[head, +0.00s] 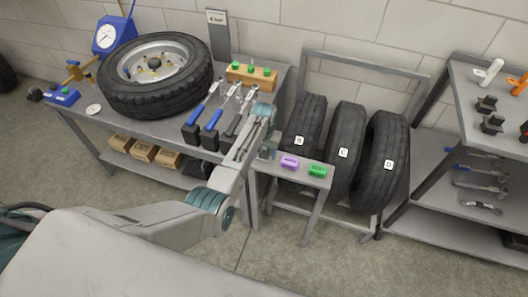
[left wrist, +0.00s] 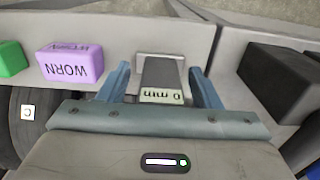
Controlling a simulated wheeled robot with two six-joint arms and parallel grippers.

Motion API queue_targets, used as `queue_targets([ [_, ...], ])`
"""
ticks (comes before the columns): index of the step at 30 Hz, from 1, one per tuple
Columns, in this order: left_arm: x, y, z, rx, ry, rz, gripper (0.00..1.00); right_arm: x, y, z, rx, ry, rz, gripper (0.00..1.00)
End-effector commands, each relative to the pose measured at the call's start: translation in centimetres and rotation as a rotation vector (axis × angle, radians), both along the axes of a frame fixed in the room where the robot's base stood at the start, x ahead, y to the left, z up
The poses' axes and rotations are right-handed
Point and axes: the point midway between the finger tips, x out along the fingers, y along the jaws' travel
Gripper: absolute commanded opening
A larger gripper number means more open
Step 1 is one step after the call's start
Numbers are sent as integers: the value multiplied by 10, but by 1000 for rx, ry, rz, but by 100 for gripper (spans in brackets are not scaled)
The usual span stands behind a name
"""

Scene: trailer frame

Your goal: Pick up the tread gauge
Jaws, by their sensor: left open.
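The tread gauge (left wrist: 161,77) is a small dark grey block with a pale display reading "0 mm", seen in the left wrist view. It lies at the edge of a grey surface. My left gripper (left wrist: 162,80) is open, with one blue finger on each side of the gauge; I cannot tell whether they touch it. In the head view my left gripper (head: 268,152) points down at the bench end beside the small side stand, and the arm hides most of the gauge there. My right gripper is not in view.
A purple WORN block (left wrist: 70,64) and a green block (left wrist: 10,58) sit to the left in the wrist view. A black holder (left wrist: 277,80) stands close on the right. The bench carries a wheel (head: 155,75) and upright tools; several tyres (head: 345,150) stand behind the side stand.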

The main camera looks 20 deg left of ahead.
Motion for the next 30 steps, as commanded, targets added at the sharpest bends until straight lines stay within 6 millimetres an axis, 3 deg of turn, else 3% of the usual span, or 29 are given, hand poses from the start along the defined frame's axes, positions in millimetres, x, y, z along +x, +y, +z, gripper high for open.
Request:
queue_targets([
  [2, 0, 0, 0, 0, 0, 0, 58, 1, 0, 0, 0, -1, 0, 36],
  [10, 0, 0, 0, 0, 0, 0, 10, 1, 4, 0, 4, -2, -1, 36],
  [22, 1, 0, 6, 0, -1, 0, 10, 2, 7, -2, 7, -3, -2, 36],
  [29, 1, 0, 36, -1, -6, 0, 10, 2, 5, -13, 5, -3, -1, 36],
  [30, -9, -2, 34, -1, 1, -1, 10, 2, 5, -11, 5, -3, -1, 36],
])
